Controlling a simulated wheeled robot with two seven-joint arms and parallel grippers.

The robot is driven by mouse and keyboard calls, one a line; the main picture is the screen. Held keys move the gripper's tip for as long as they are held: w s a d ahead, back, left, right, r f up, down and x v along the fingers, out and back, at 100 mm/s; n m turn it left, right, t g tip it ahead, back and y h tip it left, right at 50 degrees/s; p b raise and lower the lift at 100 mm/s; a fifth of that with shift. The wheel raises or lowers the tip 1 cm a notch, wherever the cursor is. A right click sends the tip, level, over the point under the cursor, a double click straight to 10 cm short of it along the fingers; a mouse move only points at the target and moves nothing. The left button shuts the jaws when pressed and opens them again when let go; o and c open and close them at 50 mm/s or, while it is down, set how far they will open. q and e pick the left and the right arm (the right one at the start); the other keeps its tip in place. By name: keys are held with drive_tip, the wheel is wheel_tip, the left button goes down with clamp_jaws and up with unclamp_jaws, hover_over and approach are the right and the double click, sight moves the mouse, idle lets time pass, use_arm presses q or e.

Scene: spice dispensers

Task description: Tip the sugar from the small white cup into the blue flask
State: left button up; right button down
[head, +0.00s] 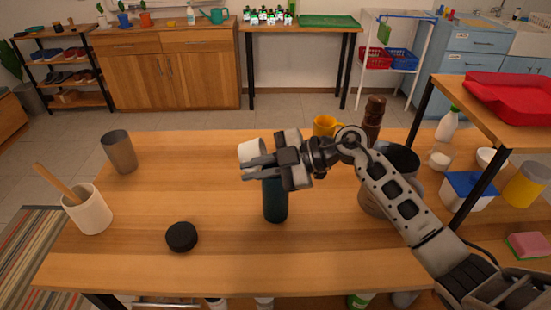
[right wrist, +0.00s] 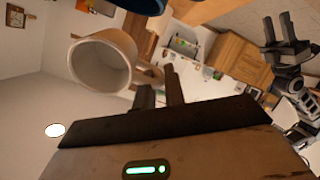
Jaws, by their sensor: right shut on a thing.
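The small white cup (head: 250,151) is in my right gripper (head: 262,170), above the blue flask. The cup also shows in the right wrist view (right wrist: 101,62), with its open mouth partly toward the camera. The right fingers (right wrist: 160,88) are at its handle side. I cannot make out sugar inside. The dark blue flask (head: 275,203) stands upright on the table, its top hidden by the right gripper. My left gripper is outside the head view; in the right wrist view it (right wrist: 279,28) shows at the right, fingers apart and empty.
A black lid (head: 181,237) lies left of the flask. A cream pot with a wooden spoon (head: 88,211) and a metal tumbler (head: 119,153) stand further left. The front middle is clear.

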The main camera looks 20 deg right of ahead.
drive_tip(key=shift+r+h+p, duration=0.15)
drive_tip(key=shift+h+p, duration=0.15)
drive_tip(key=shift+h, duration=0.2)
drive_tip(key=shift+w+a+f+g+h+b, duration=0.1)
drive_tip(key=shift+f+g+h+b, duration=0.15)
drive_tip(key=shift+h, duration=0.3)
drive_tip(key=shift+w+a+f+g+h+b, duration=0.15)
drive_tip(key=shift+g+h, duration=0.2)
drive_tip(key=shift+h, duration=0.2)
drive_tip(key=shift+a+r+h, duration=0.1)
drive_tip(key=shift+r+h, duration=0.45)
drive_tip(key=shift+h, duration=0.35)
drive_tip(key=shift+a+f+g+h, duration=0.25)
drive_tip(key=shift+g+h, duration=0.15)
drive_tip(key=shift+h, duration=0.1)
drive_tip(key=shift+w+a+f+g+h, duration=1.15)
drive_tip(key=shift+a+f+h, duration=0.65)
drive_tip(key=shift+a+h, duration=1.5)
drive_tip(key=shift+r, duration=2.45)
drive_tip(key=s+d+m, duration=1.4)
drive_tip(key=d+m, duration=0.2)
drive_tip(key=m, duration=0.5)
drive_tip(key=shift+d+r+h, duration=0.25)
drive_tip(key=shift+h, duration=0.05)
